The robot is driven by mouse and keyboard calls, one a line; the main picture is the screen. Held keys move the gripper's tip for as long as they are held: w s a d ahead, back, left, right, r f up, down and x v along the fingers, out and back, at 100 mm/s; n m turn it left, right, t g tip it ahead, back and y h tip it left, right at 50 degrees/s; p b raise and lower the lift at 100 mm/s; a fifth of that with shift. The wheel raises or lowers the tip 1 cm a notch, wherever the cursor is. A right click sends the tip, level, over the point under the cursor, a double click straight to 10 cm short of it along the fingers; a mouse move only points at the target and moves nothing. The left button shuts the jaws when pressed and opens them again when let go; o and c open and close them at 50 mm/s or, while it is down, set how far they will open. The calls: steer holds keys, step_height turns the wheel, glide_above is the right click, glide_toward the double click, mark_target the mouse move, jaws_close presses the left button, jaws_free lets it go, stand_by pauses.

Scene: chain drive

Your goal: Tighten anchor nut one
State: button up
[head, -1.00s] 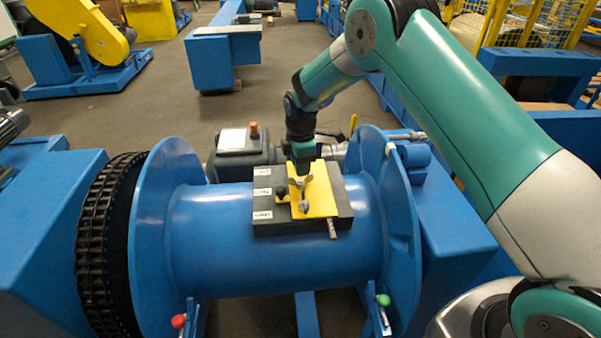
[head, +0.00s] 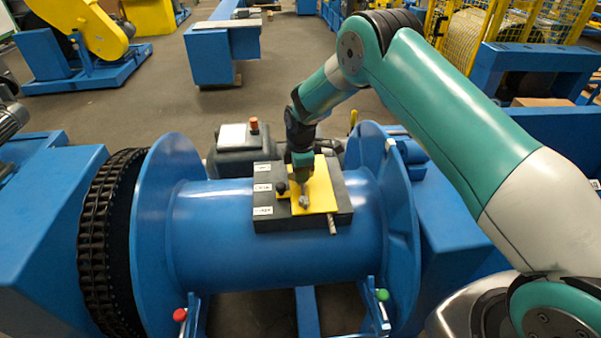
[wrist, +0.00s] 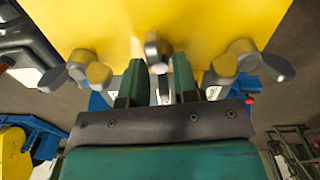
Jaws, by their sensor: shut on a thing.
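A yellow plate (head: 322,190) lies on a dark block (head: 345,215) on top of a blue drum (head: 225,235). My gripper (head: 302,178) points down onto the plate. In the wrist view my gripper (wrist: 158,78) has its two green fingers on either side of a grey metal nut (wrist: 154,48), shut on it. A grey wing nut (wrist: 88,70) is left of the fingers and another wing nut (wrist: 238,62) is right of them, both apart from the fingers. In the head view a grey nut (head: 304,201) shows just below my gripper. Which nut is number one cannot be told.
A small black knob (head: 281,188) stands at the plate's left, beside white labels (head: 262,188) too small to read. Drum flanges (head: 160,225) rise on both sides, with a black chain (head: 98,240) at the left. A grey box with an orange button (head: 254,126) stands behind.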

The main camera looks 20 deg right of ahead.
steer(key=shift+m+b, duration=0.3)
steer(key=shift+m, duration=0.4)
steer(key=o, duration=0.6)
steer(key=shift+r, duration=0.1)
step_height(320, 180, up, 17)
steer(key=b, duration=0.2)
steer(key=shift+s+b, duration=0.25)
steer(key=shift+b, duration=0.15)
steer(key=shift+r, duration=0.15)
